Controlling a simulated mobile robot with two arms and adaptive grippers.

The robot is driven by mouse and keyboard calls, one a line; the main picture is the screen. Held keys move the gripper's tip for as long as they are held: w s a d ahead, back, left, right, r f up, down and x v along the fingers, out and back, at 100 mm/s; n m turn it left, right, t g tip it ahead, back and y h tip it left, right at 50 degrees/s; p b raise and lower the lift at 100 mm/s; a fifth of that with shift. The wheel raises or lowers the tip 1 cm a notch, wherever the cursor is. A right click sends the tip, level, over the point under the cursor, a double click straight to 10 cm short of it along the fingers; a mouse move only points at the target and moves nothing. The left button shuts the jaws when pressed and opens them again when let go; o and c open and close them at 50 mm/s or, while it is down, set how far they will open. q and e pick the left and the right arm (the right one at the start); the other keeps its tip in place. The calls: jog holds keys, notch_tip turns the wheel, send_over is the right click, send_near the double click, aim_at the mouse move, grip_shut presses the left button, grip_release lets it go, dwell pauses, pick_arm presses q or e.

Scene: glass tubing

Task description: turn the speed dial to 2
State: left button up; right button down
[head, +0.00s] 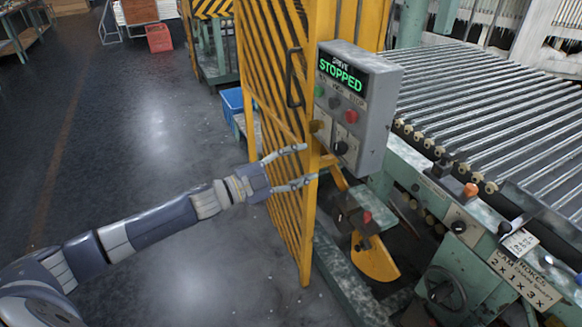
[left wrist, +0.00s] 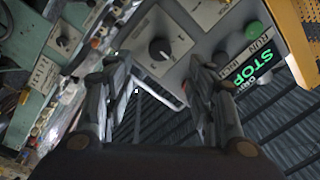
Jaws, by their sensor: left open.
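The grey control box (head: 377,85) has a screen (head: 342,74) reading "DRIVE STOPPED" in green. On its lower front is a black round dial (head: 340,148) on a light plate; its markings are too small to read. In the left wrist view the dial (left wrist: 160,48) shows between and beyond the fingertips, with a pale pointer line on it. My left gripper (head: 307,163) is open and empty, left of the dial and apart from it. Its two fingers (left wrist: 157,72) spread either side of the dial in the wrist view. My right gripper is not in view.
A yellow slatted guard gate (head: 268,100) with a black handle stands left of the box, close to my left gripper. A roller conveyor (head: 480,110) is at right, with a green side panel of knobs (head: 459,227). A blue bin (head: 232,101) is behind. Open floor lies left.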

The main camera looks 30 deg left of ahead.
pick_arm(q)
jog(key=shift+v, duration=1.1)
